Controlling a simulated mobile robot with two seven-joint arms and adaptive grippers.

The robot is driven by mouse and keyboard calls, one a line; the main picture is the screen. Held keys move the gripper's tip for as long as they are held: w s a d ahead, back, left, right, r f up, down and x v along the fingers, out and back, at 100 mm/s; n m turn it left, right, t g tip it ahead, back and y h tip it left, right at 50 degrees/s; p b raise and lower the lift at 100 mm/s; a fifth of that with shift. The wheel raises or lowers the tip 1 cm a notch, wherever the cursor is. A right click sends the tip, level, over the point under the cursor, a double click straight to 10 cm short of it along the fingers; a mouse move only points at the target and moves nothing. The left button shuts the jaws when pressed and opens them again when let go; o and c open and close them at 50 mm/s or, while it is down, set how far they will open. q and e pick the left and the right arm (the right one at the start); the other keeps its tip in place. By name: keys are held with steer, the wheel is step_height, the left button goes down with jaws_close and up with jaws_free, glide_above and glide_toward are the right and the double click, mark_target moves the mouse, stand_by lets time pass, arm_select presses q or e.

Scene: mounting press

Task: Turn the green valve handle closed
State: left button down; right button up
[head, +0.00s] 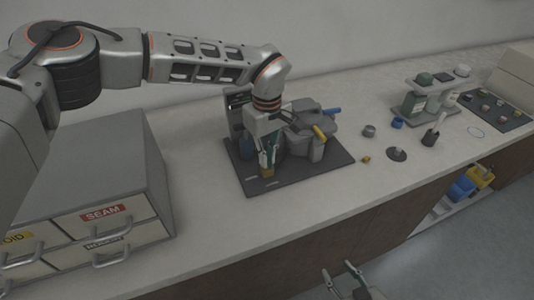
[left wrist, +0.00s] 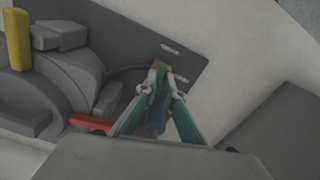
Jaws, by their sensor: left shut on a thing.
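The mounting press (head: 312,140) stands on a dark base plate (head: 330,171) on the counter. A small brass-coloured valve body (head: 267,173) is at the plate's front left, and it also shows at the fingertips in the left wrist view (left wrist: 162,68). My left gripper (head: 267,160) reaches down over it, with its fingers (left wrist: 159,74) closed together on the green valve handle (left wrist: 160,84). The fingers hide most of the handle, so its exact angle is hard to tell. My right gripper (head: 343,272) is open and empty, low in front of the counter.
The press has a yellow lever (head: 320,132) and a blue one (head: 331,111). A grey drawer cabinet (head: 95,180) stands at the left. Small pots, a grey stand (head: 428,97) and a dark tray (head: 494,108) are to the right. The counter's front strip (head: 225,225) is clear.

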arm_select(q)
steer(key=shift+m+p, duration=0.3)
steer(key=shift+m, duration=0.9)
steer(key=c, duration=2.2)
jaws_free()
steer(key=shift+o, duration=0.2)
step_height(320, 180, up, 12)
